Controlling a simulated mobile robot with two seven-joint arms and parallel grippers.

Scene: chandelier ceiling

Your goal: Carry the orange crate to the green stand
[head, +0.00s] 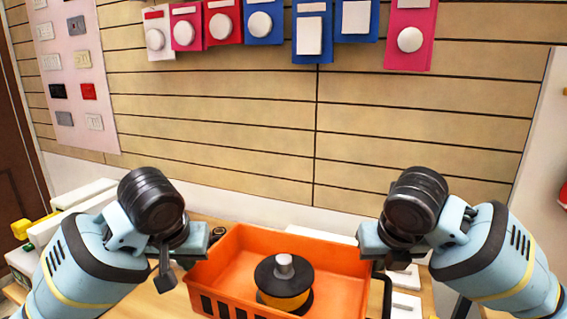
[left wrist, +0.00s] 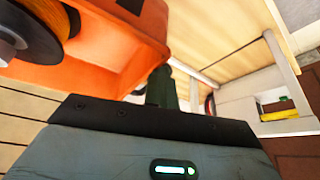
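The orange crate (head: 228,262) sits on a wooden surface between my two arms, with slots along its near wall. A spool (head: 284,286) with black flanges and a yellow-orange winding stands inside it. My left gripper (head: 190,262) is at the crate's left wall; my right gripper (head: 376,252) is at its right wall, by a black handle (head: 387,292). In the left wrist view the crate (left wrist: 105,45) fills the upper left, with a dark finger (left wrist: 160,88) close to its wall. Whether either gripper is closed on the crate is not clear. No green stand is recognisable.
A slatted wall (head: 220,130) rises behind the crate, with hanging packets (head: 262,25) and a panel of switches (head: 75,80). White boxes (head: 88,193) stand at the left, and white items (head: 405,303) lie just right of the crate.

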